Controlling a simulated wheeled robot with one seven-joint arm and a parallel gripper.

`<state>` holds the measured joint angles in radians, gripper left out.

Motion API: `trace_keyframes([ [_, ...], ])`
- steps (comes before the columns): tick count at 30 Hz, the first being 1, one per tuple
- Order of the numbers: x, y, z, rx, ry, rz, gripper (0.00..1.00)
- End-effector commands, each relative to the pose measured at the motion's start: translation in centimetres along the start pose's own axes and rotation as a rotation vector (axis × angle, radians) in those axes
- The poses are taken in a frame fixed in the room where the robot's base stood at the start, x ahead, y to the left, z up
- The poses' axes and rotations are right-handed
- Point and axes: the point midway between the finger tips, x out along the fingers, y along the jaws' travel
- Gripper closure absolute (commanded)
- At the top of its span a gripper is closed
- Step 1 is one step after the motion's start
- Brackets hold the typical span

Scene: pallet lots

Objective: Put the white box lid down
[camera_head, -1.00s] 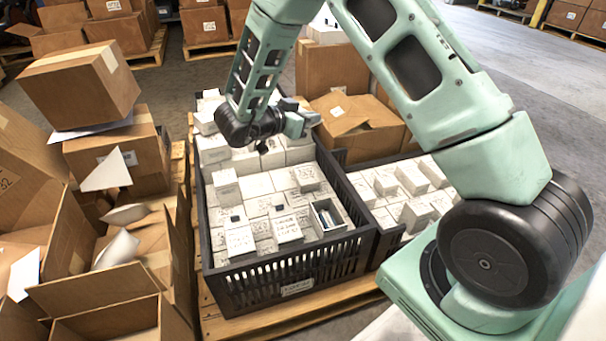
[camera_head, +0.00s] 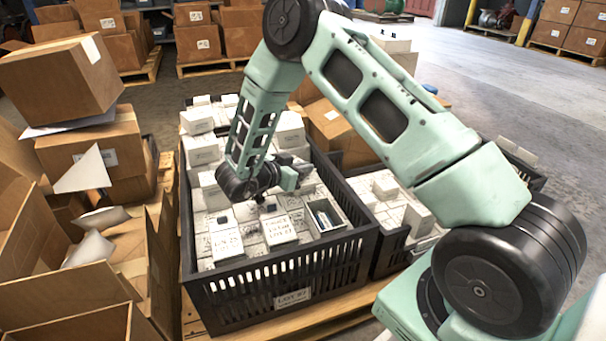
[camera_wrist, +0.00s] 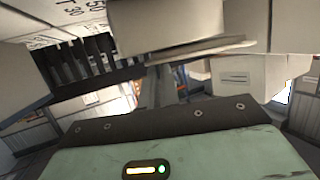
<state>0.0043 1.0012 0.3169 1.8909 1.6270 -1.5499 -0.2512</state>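An open white box (camera_head: 325,214) with dark contents stands in the front right of the black crate (camera_head: 290,275), its lid off. My gripper (camera_head: 290,178) is low over the white boxes in the crate, just behind and left of the open box. Its fingertips are hidden, so I cannot tell whether it is open or shut. In the wrist view a thin pale slab (camera_wrist: 205,50), perhaps the lid, lies across the view beyond the gripper body. I cannot tell whether the gripper touches it.
Many white boxes fill the crate, some standing higher, such as a labelled box (camera_head: 280,229) at the front. A second crate (camera_head: 392,262) of white boxes stands to the right. Brown cartons (camera_head: 90,150) are stacked at the left.

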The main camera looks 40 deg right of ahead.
Motion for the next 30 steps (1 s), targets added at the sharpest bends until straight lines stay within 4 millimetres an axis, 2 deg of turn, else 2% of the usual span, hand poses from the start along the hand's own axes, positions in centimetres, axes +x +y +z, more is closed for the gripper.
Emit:
trace_keyframes([
  [11, 0.1, 0.0, 0.3, 0.0, 0.0, -0.001, 1.0],
  [12, 0.1, 0.0, 0.3, 0.001, 0.0, -0.001, 0.85],
  [13, 0.1, 0.0, 0.3, 0.001, 0.0, -0.001, 0.77],
  [14, 0.1, 0.0, 0.3, 0.001, 0.0, -0.001, 0.75],
  [24, 0.0, 0.0, 0.0, 0.002, 0.0, -0.001, 0.75],
  [30, -3.1, -0.1, -0.5, -0.003, -0.001, -0.005, 0.75],
])
